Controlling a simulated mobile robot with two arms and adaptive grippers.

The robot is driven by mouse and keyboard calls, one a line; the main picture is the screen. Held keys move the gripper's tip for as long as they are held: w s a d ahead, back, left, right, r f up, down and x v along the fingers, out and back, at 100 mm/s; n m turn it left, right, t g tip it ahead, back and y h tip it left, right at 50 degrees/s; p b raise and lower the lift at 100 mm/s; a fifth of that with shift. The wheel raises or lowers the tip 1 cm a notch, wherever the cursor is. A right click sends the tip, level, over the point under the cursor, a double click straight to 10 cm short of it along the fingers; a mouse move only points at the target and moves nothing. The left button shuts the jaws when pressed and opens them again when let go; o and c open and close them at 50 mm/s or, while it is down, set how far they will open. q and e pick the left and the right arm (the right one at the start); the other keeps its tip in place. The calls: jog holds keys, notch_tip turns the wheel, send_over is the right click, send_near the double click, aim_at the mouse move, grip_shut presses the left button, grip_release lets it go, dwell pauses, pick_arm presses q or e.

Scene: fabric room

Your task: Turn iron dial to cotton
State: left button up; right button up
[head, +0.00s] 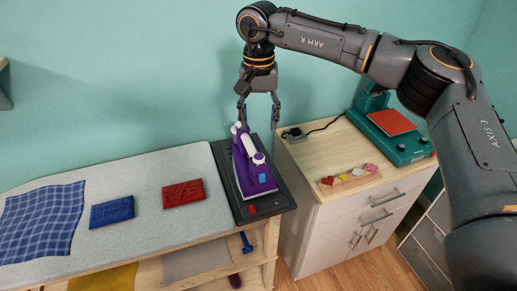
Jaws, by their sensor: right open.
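A purple and white iron (252,165) rests on a dark pad (274,191) at the right end of the ironing table. Its white handle runs along the top, and a light blue patch shows on its near side. I cannot make out a dial or its setting at this size. My right gripper (259,122) hangs above the back end of the iron, fingers pointing down. Its fingers are apart and nothing is between them. I cannot tell whether a fingertip touches the iron. My left gripper does not show.
A blue checked cloth (42,222), a blue folded piece (111,211) and a red one (184,193) lie on the grey ironing surface (140,176). A wooden-topped cabinet (318,165) on the right holds a green heat press (398,143) and several small coloured shapes.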

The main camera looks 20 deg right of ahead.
aim_at(259, 157)
notch_tip(259, 157, down, 11)
jog(key=shift+r+p, duration=0.2)
jog(key=shift+p, duration=1.05)
